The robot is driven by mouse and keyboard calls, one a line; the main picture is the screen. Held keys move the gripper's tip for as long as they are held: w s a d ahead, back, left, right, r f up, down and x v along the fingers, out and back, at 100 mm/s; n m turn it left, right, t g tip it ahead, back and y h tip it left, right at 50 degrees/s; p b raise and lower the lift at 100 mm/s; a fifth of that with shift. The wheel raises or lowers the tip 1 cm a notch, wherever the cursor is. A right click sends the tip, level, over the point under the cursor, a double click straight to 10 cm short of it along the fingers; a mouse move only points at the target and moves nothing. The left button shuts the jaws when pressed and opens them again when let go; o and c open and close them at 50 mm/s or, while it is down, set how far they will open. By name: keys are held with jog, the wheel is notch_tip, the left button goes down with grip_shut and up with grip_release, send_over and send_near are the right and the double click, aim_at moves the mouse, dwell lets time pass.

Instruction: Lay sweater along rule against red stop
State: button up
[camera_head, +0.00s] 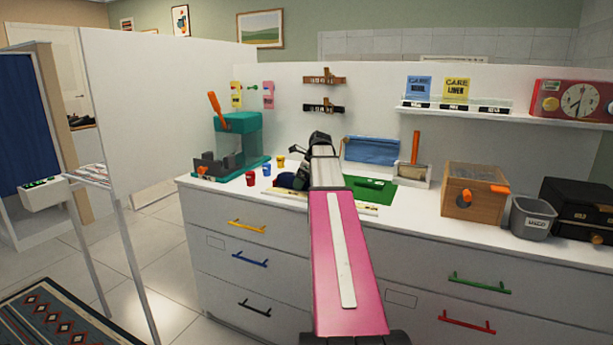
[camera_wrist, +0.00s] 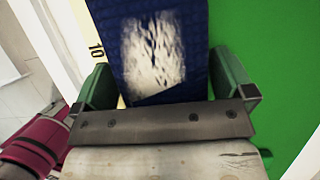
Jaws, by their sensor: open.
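The sweater (camera_wrist: 190,20) is a dark blue knitted piece with a worn white patch, lying flat below my gripper in the wrist view. In the head view a bit of dark blue (camera_head: 286,181) shows beside my gripper (camera_head: 302,165). My gripper is open, its green fingers (camera_wrist: 165,82) on either side of the sweater; whether they touch it I cannot tell. The pale rule (camera_wrist: 98,48), marked 10, runs along the sweater's left side. I cannot make out the red stop.
A green mat (camera_head: 372,189) lies right of the sweater. On the white counter (camera_head: 420,215) stand a teal machine (camera_head: 238,140), small red and yellow cups (camera_head: 250,178), a blue-fronted box (camera_head: 372,151), a wooden box (camera_head: 476,190) and a grey bin (camera_head: 533,218).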

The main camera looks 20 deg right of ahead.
jog(key=shift+f, duration=0.1)
jog(key=shift+c, duration=0.3)
jog(key=c, duration=0.7)
jog(key=o, duration=0.8)
jog(key=shift+c, duration=0.2)
jog(key=v, duration=1.1)
jog(key=shift+f, duration=0.1)
